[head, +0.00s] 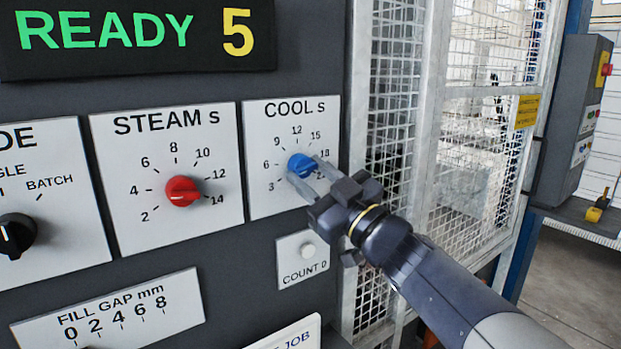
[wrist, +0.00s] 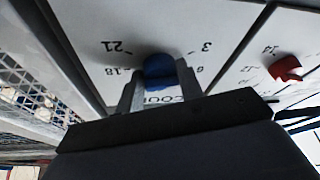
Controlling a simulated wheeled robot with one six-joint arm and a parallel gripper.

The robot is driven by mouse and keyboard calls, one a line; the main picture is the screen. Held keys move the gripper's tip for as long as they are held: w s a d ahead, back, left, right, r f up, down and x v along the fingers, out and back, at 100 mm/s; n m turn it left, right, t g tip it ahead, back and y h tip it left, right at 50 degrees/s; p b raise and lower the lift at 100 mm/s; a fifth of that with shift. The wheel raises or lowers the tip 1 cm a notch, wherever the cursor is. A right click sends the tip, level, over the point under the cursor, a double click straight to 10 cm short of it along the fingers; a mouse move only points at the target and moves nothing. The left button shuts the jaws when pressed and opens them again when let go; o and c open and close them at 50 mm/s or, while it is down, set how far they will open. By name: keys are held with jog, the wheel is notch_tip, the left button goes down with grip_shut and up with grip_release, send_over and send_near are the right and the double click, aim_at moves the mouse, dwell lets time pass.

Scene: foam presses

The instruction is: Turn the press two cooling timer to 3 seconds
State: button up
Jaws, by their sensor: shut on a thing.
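The blue cooling knob (head: 300,164) sits on the white "COOL s" plate (head: 263,190), whose numbers include 3, 6, 9, 12, 15 and 18. My gripper (head: 309,171) reaches in from the lower right, with a finger on each side of the knob, shut on it. In the wrist view the blue knob (wrist: 158,69) appears upside down between my fingertips (wrist: 158,82), with 21 and 3 on either side. The knob's pointer mark is not clearly visible, so I cannot tell its setting.
A red "STEAM s" knob (head: 182,190) is to the left, and a black mode knob (head: 15,236) farther left. A "COUNT 0" button (head: 307,250) is just below. A mesh guard (head: 395,90) stands close on the right. The display (head: 140,35) reads READY 5.

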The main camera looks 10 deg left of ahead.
jog(key=shift+w+d+r+n+g, duration=0.1)
jog(key=shift+n+g, duration=0.5)
jog(key=shift+n, duration=0.65)
jog(key=shift+n+g, duration=0.6)
jog(key=shift+n, duration=0.65)
jog(key=shift+y, duration=0.3)
jog(key=o, duration=1)
jog(key=shift+c, duration=0.2)
jog(key=b+v, duration=0.1)
jog(key=v, duration=0.9)
jog(key=shift+d+b, duration=0.35)
